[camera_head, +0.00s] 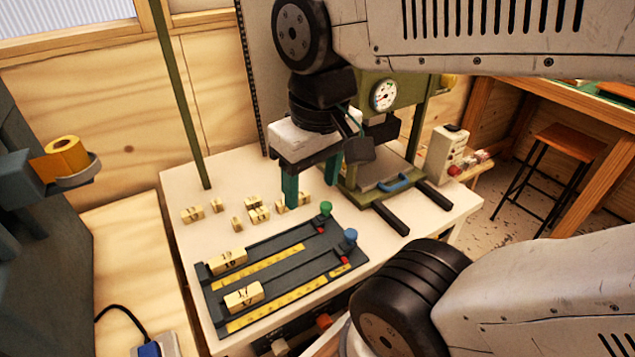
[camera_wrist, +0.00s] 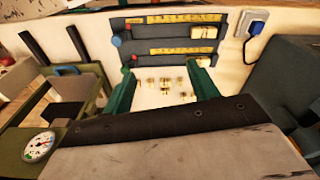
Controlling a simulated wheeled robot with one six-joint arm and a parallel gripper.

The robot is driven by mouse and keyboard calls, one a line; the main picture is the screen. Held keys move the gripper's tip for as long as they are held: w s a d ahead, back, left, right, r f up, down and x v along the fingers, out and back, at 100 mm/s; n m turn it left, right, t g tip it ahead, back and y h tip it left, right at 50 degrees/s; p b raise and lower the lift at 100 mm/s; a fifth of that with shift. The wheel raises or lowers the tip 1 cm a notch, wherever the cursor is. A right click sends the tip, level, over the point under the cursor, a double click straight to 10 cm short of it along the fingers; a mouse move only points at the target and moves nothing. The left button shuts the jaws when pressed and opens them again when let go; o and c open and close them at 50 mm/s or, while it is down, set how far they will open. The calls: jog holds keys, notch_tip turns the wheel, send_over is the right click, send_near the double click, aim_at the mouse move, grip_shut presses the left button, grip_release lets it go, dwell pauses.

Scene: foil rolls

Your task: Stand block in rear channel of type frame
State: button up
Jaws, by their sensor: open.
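The dark type frame (camera_head: 285,262) lies on the white table and has two channels with yellow scales. One pale numbered block (camera_head: 228,262) stands at the left end of the rear channel. Another numbered block (camera_head: 243,296) stands at the left end of the front channel. Several loose numbered blocks (camera_head: 192,214) are on the table behind the frame; they also show in the wrist view (camera_wrist: 165,82). My gripper (camera_head: 312,194) is open, with its teal fingers above the loose blocks behind the frame. In the head view one finger partly hides some of them. Nothing shows held between the fingers in the wrist view (camera_wrist: 160,74).
A green press with a gauge (camera_head: 384,96) stands right of the loose blocks, close to my gripper. A green knob (camera_head: 325,208) and a blue knob (camera_head: 350,235) rise at the frame's right end. A green post (camera_head: 182,110) stands at the back left.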

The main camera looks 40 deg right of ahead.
jog(key=shift+o, duration=0.5)
jog(key=shift+s, duration=0.45)
jog(key=m+g, duration=0.1)
jog(key=m, duration=0.1)
send_near(253, 200)
jog(key=s+f, duration=0.2)
jog(key=s, duration=0.1)
jog(key=shift+s+a+f, duration=0.1)
jog(key=shift+a+f, duration=0.15)
jog(key=shift+f, duration=0.15)
jog(key=shift+w+d+r+t, duration=0.15)
jog(key=shift+w+t, duration=0.15)
jog(key=shift+w, duration=0.3)
jog(key=shift+w+a+r+t, duration=0.15)
jog(key=shift+w+t, duration=0.15)
jog(key=shift+w, duration=0.35)
jog(key=f, duration=0.5)
jog(key=w+f, duration=0.1)
jog(key=f, duration=0.1)
jog(key=shift+d+f, duration=0.25)
jog(key=c, duration=1.1)
jog(key=shift+r, duration=0.15)
